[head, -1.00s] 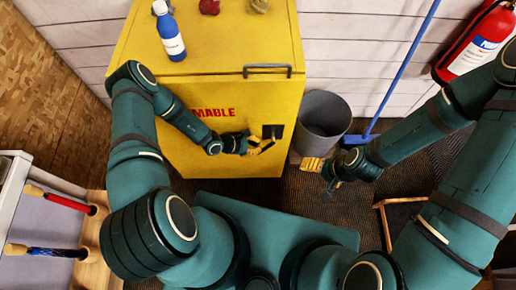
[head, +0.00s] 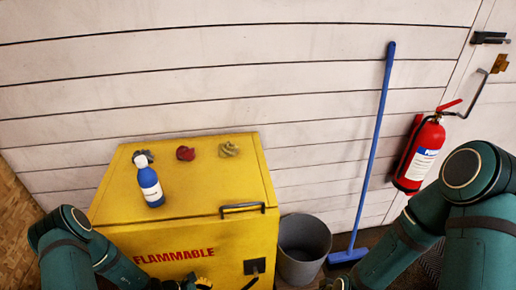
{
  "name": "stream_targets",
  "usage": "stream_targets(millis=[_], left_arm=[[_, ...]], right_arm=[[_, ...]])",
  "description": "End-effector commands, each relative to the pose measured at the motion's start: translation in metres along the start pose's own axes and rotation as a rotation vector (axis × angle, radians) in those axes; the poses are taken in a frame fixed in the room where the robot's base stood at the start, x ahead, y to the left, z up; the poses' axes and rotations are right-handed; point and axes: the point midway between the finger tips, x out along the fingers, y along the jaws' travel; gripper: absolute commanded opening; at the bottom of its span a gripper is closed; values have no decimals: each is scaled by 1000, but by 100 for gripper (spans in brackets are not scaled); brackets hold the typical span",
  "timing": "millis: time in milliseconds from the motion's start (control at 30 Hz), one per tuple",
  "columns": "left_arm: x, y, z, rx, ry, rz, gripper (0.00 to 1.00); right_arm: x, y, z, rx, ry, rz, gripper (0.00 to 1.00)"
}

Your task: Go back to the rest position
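My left gripper (head: 190,284) shows only in part at the bottom edge of the head view, in front of the lower face of the yellow cabinet. My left arm comes in from the lower left corner. A bit of my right gripper (head: 336,285) shows at the bottom edge, below the grey bucket and the blue broom head. My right arm comes in from the right. Both sets of fingertips are cut off or too small to read, so I cannot tell whether they are open or shut. I see no held object.
The yellow FLAMMABLE cabinet (head: 203,192) carries a blue bottle (head: 151,188) and crumpled rags (head: 186,153). A grey bucket (head: 301,268) and a blue broom (head: 375,135) stand to its right. A red fire extinguisher (head: 420,150) hangs on the white plank wall.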

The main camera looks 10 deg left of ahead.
Motion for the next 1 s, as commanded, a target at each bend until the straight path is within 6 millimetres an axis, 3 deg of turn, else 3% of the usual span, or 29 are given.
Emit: stream_targets(millis=[167, 333, 467, 600, 800, 1000], left_arm=[[3, -21, 21, 99, 19, -129, 0], [-5, -68, 54, 396, 106, -415, 0], [-19, -91, 72, 694, 194, -584, 0], [-31, -96, 94, 1049, 274, -672, 0], [-34, -90, 138, 1489, 307, -640, 0], [-31, -91, 168, 1694, 283, -577, 0]], right_arm=[[0, 0, 0, 0, 0, 0, 85], [0, 0, 0, 0, 0, 0, 85], [0, 0, 0, 0, 0, 0, 85], [0, 0, 0, 0, 0, 0, 85], [0, 0, 0, 0, 0, 0, 85], [0, 0, 0, 0, 0, 0, 85]])
